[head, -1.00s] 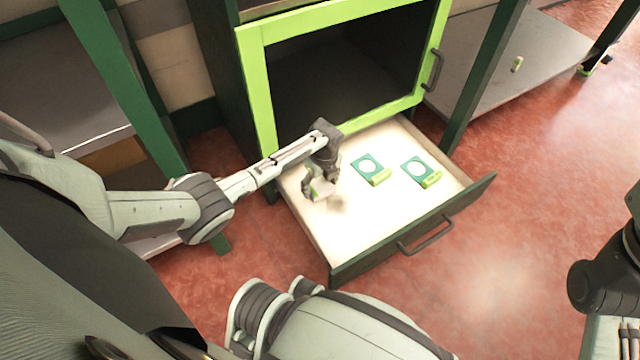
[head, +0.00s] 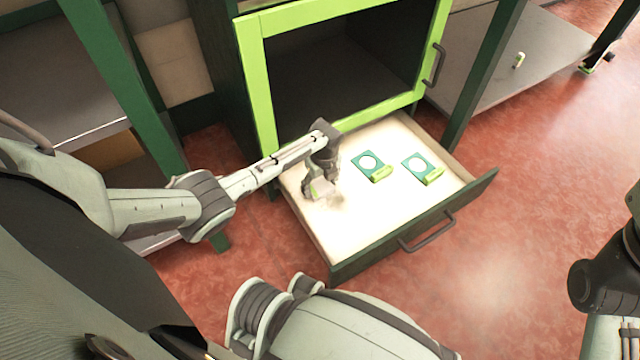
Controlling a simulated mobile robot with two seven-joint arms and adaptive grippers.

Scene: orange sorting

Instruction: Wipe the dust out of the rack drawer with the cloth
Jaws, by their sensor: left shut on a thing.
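The rack drawer (head: 360,238) is pulled out below a green-framed compartment, and its pale floor shows. My left gripper (head: 320,192) reaches down inside the drawer near its left side. It is shut on the cloth (head: 322,188), a small pale piece with a green bit, mostly hidden by the fingers. A faint brownish smudge of dust (head: 340,203) shows on the floor just beside the cloth. My right gripper is not in view; only part of that arm shows at the right edge.
The drawer front has a dark handle (head: 427,232). The green door frame (head: 258,85) stands above. Red floor is clear at right.

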